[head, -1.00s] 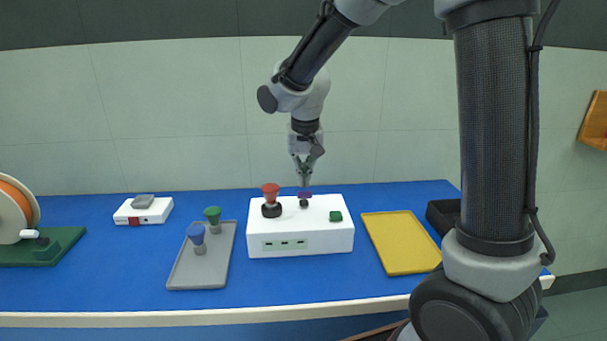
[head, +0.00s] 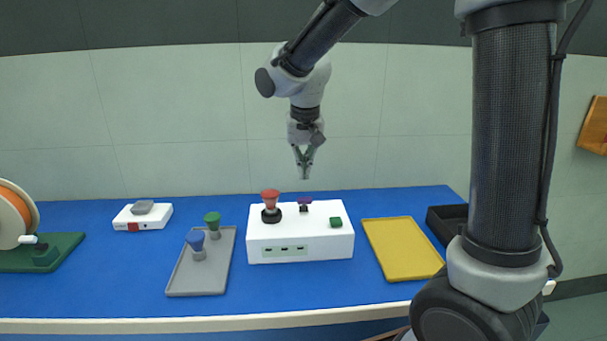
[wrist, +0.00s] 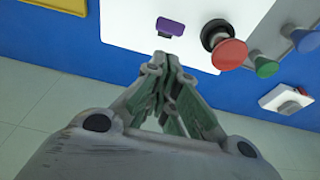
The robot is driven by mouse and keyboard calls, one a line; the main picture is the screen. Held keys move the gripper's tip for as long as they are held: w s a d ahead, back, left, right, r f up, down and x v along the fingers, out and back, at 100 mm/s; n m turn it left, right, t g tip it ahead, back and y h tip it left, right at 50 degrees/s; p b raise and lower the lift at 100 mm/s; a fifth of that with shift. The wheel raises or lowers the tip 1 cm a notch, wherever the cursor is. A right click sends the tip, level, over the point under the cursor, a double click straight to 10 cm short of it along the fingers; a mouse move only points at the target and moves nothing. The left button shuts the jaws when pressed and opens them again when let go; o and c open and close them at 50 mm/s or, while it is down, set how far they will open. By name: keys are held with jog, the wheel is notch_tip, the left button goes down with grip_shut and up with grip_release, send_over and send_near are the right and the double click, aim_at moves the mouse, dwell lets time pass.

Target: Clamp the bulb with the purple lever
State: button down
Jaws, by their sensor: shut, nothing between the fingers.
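The purple lever (head: 304,202) stands on top of the white box (head: 300,254), between the red bulb (head: 270,195) and a green button (head: 336,222). The red bulb sits upright in a black round socket on the box. In the wrist view the purple lever (wrist: 170,28) is just beyond my fingertips and the red bulb (wrist: 229,54) is to their right. My gripper (head: 304,177) is shut and empty, pointing down above the purple lever with a visible gap. Its closed fingertips also show in the wrist view (wrist: 165,58).
A grey tray (head: 182,286) with a blue bulb (head: 196,240) and a green bulb (head: 213,222) lies left of the box. A yellow tray (head: 405,262) and a black bin (head: 446,216) are at right. A small white device (head: 125,217) and a spool (head: 14,215) stand at left.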

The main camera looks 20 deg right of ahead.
jog(key=v, duration=0.9)
jog(key=shift+r, duration=0.2)
jog(key=s+d+f+n+t, duration=0.1)
jog(key=s+d, duration=0.7)
jog(key=s, duration=0.3)
jog(key=s+d+f+n, duration=0.1)
jog(key=s+d+f, duration=0.1)
jog(key=s+d, duration=0.6)
jog(key=s, duration=0.4)
jog(key=shift+d+f+t, duration=0.15)
jog(key=shift+f+t, duration=0.2)
jog(key=shift+t, duration=0.05)
